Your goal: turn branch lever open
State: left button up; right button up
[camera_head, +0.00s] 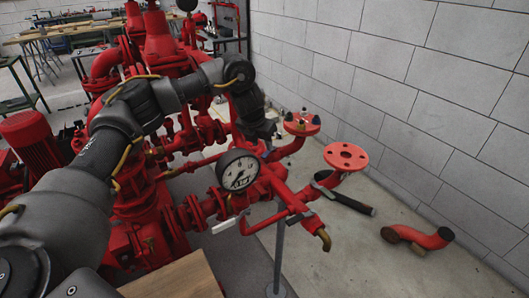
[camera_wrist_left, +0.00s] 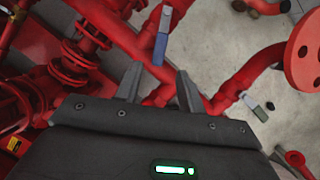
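In the head view my left gripper (camera_head: 260,132) points down above the red pipework, behind the pressure gauge (camera_head: 238,171). In the left wrist view the two fingers of this gripper (camera_wrist_left: 160,78) are apart, with nothing between them. A small lever with a white and blue-grey handle (camera_wrist_left: 161,40) lies just beyond the fingertips and appears apart from them. A second grey lever (camera_wrist_left: 256,107) is right of the fingers. The head view shows a white lever (camera_head: 226,225) and a grey lever (camera_head: 299,217) on the pipes. I cannot tell which is the branch lever. My right gripper is not visible.
Red flanges (camera_head: 346,157) stand right of the pipework; one shows in the wrist view (camera_wrist_left: 306,52). A long black-handled object (camera_head: 348,200) and a loose red elbow pipe (camera_head: 420,237) are on the right. A block wall (camera_head: 400,80) bounds the right side. Floor there is mostly clear.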

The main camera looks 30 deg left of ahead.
aim_at(265, 154)
pick_arm(q)
jog(key=x, duration=0.5)
jog(key=shift+f, duration=0.1)
jog(key=shift+a, duration=0.1)
grip_shut()
